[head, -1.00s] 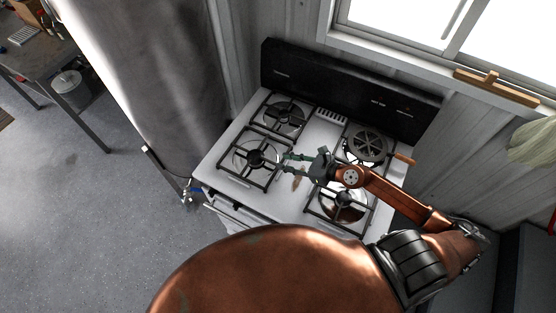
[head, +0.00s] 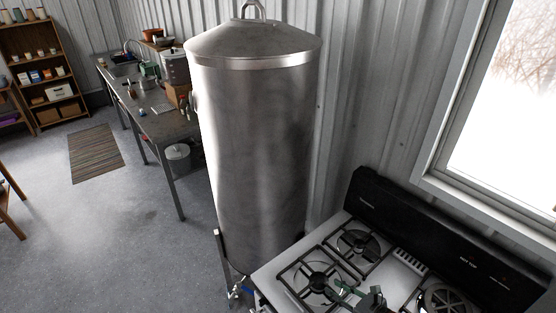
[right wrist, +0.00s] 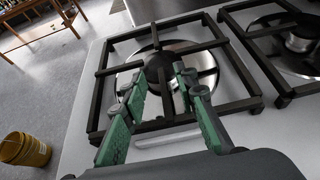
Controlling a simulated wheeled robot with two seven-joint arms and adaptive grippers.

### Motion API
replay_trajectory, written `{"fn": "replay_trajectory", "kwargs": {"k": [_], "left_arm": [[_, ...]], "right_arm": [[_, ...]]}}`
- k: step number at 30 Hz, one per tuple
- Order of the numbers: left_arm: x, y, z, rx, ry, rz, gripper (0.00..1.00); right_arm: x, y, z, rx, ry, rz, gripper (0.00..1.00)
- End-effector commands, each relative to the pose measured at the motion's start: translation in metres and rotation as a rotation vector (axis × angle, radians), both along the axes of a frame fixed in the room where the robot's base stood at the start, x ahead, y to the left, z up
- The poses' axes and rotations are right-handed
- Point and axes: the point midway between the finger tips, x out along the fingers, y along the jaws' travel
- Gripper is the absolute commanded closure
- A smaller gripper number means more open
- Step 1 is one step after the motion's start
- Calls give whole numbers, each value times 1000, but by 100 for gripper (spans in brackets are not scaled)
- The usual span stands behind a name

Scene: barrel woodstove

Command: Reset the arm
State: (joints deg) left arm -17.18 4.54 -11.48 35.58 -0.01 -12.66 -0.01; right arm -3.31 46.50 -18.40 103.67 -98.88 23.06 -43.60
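My right gripper (head: 352,293) shows at the bottom edge of the head view, over the front of the white stove (head: 279,269). In the right wrist view its green-padded fingers (right wrist: 160,82) are apart with nothing held between them. They point toward a black burner grate (right wrist: 104,103), above the stove top (right wrist: 82,128). A pale, narrow thing lies on the stove below the fingers; I cannot tell what it is. Most of my right arm is cut off by the head view's lower edge. My left gripper is not in view.
A tall metal tank (head: 255,150) stands left of the stove. The stove's black back panel (head: 440,235) is at the wall under a window. A workbench (head: 160,122) and open floor (head: 110,220) lie left.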

Motion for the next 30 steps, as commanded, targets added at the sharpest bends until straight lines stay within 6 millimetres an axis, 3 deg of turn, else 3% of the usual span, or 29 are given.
{"fn": "replay_trajectory", "kwargs": {"k": [6, 12, 30], "left_arm": [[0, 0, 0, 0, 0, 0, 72], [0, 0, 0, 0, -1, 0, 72], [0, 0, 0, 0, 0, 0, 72]], "right_arm": [[23, 18, -13, 2, 1, 0, 73], [31, 24, -19, 0, 3, 1, 73], [22, 17, -18, -4, 7, 0, 73]]}}
